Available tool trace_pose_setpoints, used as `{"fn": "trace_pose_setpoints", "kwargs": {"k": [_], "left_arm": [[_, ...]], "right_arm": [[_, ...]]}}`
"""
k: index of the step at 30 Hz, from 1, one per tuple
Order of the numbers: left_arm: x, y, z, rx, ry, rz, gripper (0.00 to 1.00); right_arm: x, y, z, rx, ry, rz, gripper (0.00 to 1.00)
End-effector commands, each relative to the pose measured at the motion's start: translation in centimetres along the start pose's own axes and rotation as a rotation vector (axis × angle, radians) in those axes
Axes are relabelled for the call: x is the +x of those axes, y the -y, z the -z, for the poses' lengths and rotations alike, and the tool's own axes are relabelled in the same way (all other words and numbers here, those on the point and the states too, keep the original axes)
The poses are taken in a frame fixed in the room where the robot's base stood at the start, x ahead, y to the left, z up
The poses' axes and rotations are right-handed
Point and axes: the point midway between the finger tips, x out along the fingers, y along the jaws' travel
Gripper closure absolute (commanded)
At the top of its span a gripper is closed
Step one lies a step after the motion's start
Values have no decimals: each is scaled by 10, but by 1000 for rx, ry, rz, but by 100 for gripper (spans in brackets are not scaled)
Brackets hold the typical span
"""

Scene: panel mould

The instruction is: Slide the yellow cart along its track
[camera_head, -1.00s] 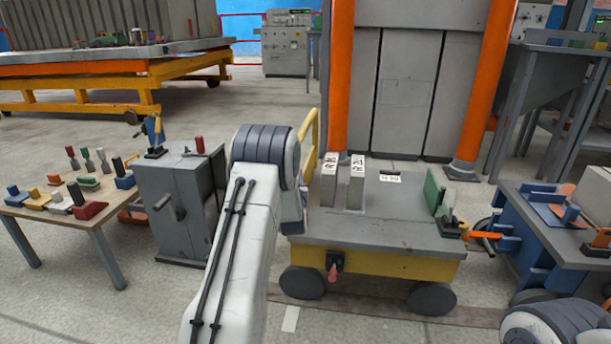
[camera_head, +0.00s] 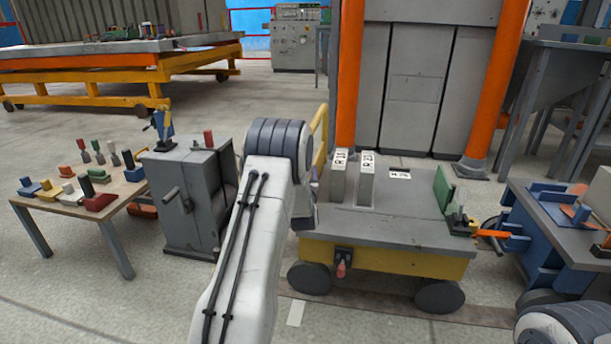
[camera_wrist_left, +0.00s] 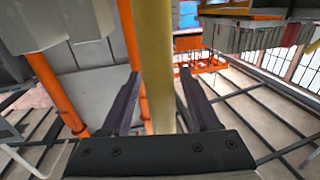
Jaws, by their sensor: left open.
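The yellow cart (camera_head: 385,258) has a grey top and dark wheels and stands right of centre in the head view. Its yellow handle (camera_head: 320,138) rises at its left end, partly hidden by my left arm. In the left wrist view, a yellow bar (camera_wrist_left: 153,40) runs upright between the fingers of my left gripper (camera_wrist_left: 159,75). The fingers are apart, with a gap on each side of the bar. A dark track strip (camera_head: 470,314) runs along the floor below the cart. My left gripper is hidden in the head view. My right gripper is out of view.
Two grey blocks (camera_head: 366,183) and a green bracket (camera_head: 444,188) sit on the cart. A blue bench (camera_head: 545,240) stands close to its right end. A grey cabinet (camera_head: 187,205) and a tool table (camera_head: 75,208) stand left. Orange posts rise behind the cart.

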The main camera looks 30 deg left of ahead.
Motion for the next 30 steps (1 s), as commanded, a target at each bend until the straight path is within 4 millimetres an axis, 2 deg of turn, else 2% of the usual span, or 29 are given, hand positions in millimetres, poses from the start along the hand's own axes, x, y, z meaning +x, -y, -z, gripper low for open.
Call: {"fn": "trace_pose_setpoints", "kwargs": {"k": [5, 12, 16, 21, 30], "left_arm": [[-24, -1, 3, 0, 4, -1, 38], [-72, -1, 3, 0, 4, -2, 38], [-90, -1, 2, 1, 2, -2, 38], [-101, -1, 0, 0, 1, -2, 38], [-102, -1, 0, 0, 0, -2, 38]], "right_arm": [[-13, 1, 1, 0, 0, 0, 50], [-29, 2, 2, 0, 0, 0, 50], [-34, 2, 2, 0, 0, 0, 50], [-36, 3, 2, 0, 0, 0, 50], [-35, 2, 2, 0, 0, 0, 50]]}}
